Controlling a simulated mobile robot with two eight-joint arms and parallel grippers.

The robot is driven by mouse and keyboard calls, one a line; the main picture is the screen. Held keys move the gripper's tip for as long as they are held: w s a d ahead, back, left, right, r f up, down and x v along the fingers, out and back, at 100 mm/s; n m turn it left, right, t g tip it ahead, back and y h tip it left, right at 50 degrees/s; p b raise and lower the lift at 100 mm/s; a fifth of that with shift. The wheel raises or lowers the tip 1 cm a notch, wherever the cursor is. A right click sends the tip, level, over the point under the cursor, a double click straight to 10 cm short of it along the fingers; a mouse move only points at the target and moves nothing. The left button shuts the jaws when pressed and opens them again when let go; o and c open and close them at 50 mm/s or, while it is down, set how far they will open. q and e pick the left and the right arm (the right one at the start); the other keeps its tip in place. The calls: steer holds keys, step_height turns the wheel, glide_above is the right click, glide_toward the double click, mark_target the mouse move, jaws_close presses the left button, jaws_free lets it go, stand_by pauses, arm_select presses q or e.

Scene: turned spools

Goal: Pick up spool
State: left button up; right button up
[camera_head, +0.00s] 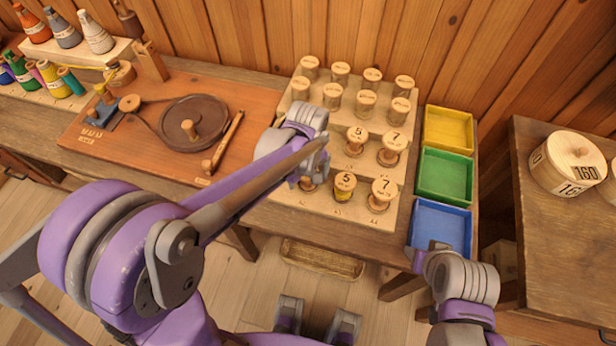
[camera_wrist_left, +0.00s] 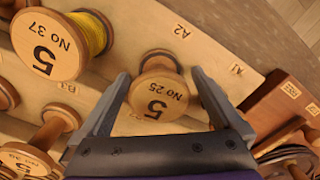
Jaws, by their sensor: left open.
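Wooden spools stand in rows on a stepped board (camera_head: 352,212). My left gripper (camera_head: 308,178) is over the left end of the front row. In the left wrist view, its open fingers (camera_wrist_left: 160,78) lie on either side of a bare wooden spool (camera_wrist_left: 158,98) marked 5, No 25. Any contact is unclear; in the head view the gripper hides most of this spool. A yellow-wound spool (camera_wrist_left: 62,42) marked 5, No 37 stands beside it, also in the head view (camera_head: 344,187). My right gripper (camera_head: 428,252) is by the blue tray; its opening is unclear.
Yellow (camera_head: 447,130), green (camera_head: 444,176) and blue (camera_head: 441,225) trays line the right of the board. A winding device on a wooden base (camera_head: 160,125) lies to the left. A round box (camera_head: 568,163) sits on the right table. Other spools stand close by.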

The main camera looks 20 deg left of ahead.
arm_select(q)
steer(key=c, duration=1.4)
steer(key=shift+r, duration=0.15)
